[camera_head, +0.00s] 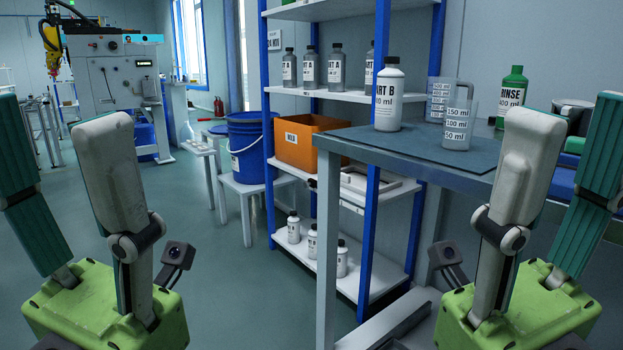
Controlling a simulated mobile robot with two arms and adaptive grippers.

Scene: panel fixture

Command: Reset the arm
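My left gripper (54,115) points upward at the left side of the head view. Its two fingers stand apart with nothing between them, and the outer finger is cut off by the picture edge. My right gripper (572,115) points upward at the right side, in front of the table. Its fingers are also apart, and I see nothing held between them. A small dark camera shows beside each gripper's green body.
A table (400,150) at right bears a white PART B bottle (389,95), clear measuring beakers (458,118) and a green RINSE bottle (511,92). Behind it stands a blue-posted shelf with bottles and an orange bin (297,147). A blue bucket (246,150) stands left; the left-centre floor is clear.

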